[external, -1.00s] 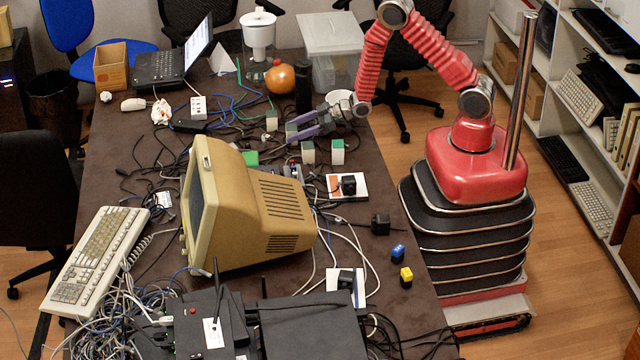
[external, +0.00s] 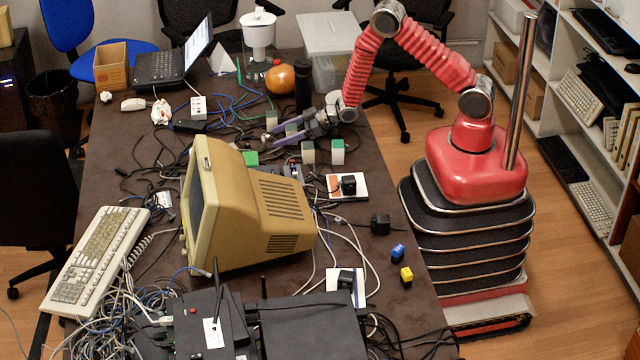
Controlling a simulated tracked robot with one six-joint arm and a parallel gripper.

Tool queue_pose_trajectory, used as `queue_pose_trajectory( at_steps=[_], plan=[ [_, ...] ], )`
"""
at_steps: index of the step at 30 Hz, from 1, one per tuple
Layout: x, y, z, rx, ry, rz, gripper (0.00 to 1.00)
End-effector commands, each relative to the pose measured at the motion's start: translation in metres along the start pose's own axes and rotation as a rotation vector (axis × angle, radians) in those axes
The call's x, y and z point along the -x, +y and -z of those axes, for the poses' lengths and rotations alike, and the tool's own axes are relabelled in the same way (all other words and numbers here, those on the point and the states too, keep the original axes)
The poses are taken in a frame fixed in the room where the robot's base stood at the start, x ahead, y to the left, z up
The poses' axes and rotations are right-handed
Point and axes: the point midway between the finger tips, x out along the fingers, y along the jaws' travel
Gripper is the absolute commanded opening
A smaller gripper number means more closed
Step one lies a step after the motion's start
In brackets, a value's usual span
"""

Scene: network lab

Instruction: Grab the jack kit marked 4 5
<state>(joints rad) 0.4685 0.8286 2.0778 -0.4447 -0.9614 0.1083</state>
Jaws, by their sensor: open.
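Several small pale blocks with green tops, likely the jack kits, stand on the brown table; their markings are too small to read. One block (external: 337,152) is at the right and another block (external: 308,153) stands just left of it. A third block (external: 271,121) stands farther back, beyond the gripper. My gripper (external: 268,135) is open, low over the table and pointing left. A further block (external: 291,130) shows between its purple-grey fingers, partly hidden; I cannot tell whether they touch it.
A beige monitor (external: 245,210) stands in front, with a green piece (external: 251,158) behind it. Loose cables cover much of the table. A black bottle (external: 303,88) and an orange gourd-like object (external: 280,78) stand behind the gripper. A white plate with a black plug (external: 347,186) lies nearer.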

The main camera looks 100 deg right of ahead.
Motion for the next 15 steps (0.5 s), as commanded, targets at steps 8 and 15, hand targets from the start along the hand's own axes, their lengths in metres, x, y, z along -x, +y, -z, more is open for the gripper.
queue_pose_trajectory(
  at_steps=[8,15],
  plan=[
    [0.0002,0.0000,0.0000,0.000,0.000,0.000,0.55],
    [0.0002,0.0000,0.0000,0.000,0.000,0.000,0.39]
  ],
)
